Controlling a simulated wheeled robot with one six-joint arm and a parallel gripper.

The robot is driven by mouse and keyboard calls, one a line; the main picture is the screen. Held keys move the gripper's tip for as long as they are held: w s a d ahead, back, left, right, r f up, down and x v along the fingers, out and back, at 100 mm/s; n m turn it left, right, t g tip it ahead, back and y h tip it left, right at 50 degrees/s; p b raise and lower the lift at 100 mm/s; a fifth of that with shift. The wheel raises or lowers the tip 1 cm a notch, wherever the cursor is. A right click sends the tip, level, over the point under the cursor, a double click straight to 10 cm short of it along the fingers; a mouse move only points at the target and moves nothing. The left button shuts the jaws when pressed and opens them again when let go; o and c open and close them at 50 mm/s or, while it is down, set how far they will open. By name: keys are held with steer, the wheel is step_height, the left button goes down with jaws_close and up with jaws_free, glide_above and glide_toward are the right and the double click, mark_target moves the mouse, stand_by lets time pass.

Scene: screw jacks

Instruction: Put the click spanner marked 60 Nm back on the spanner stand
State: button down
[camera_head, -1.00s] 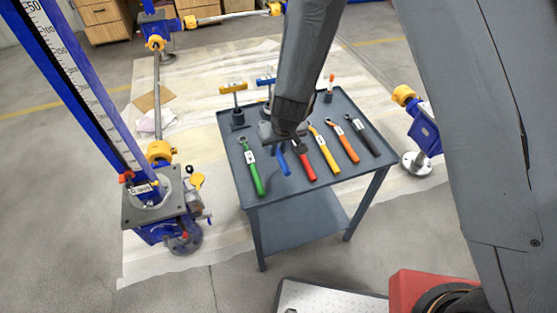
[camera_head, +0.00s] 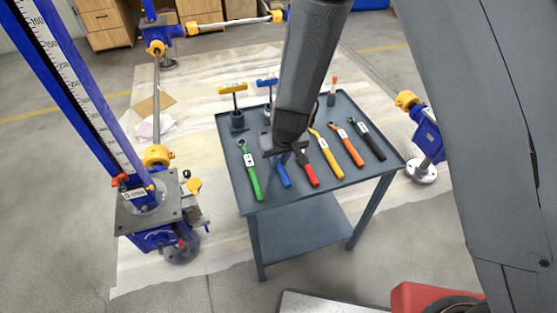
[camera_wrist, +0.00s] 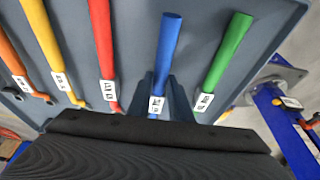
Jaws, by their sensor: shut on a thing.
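My gripper (camera_wrist: 160,92) is shut on the blue spanner (camera_wrist: 166,50), gripping it near its white label. The blue handle also shows in the head view (camera_head: 284,177), below my gripper (camera_head: 287,150), between the green and red spanners. The head of the blue spanner is hidden by my gripper. The label is too small to read, so I cannot tell which spanner is marked 60 Nm. The grey two-level stand (camera_head: 330,200) carries the row of spanners. I cannot tell whether the blue spanner touches its top.
A green spanner (camera_head: 251,172) lies left of the blue one. Red (camera_head: 309,172), yellow (camera_head: 328,157), orange (camera_head: 348,146) and black (camera_head: 368,140) spanners lie to the right. A yellow T-handle (camera_head: 233,88) and a blue T-handle (camera_head: 266,82) stand upright behind. A blue jack (camera_head: 150,205) stands left.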

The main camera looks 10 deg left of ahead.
steer(key=c, duration=1.6)
jaws_free()
steer(key=shift+f, duration=0.1)
steer(key=p+v, duration=0.9)
steer(key=v, duration=0.3)
steer(key=s+d+r+m, duration=0.1)
steer(key=d+r+m, duration=0.1)
steer(key=d+r, duration=0.5)
steer(key=d+r+m, duration=0.1)
steer(key=d+r, duration=0.3)
steer(key=d, duration=0.5)
steer(key=s+d+r+m, duration=0.1)
steer(key=s+d+r, duration=0.1)
steer(key=s+d, duration=0.1)
steer(key=s+d+r+m+h, duration=0.1)
steer(key=s+d+r, duration=0.1)
steer(key=d, duration=0.4)
steer(key=s+d+r+m+g+h, duration=0.1)
steer(key=s+d+r, duration=0.1)
steer(key=s+d, duration=0.2)
steer(key=shift+s+d+r, duration=0.1)
steer(key=shift+d+r, duration=0.05)
steer(key=shift+d, duration=0.5)
steer(key=shift+g, duration=0.4)
step_height(320, 180, down, 6)
steer(key=b, duration=0.6)
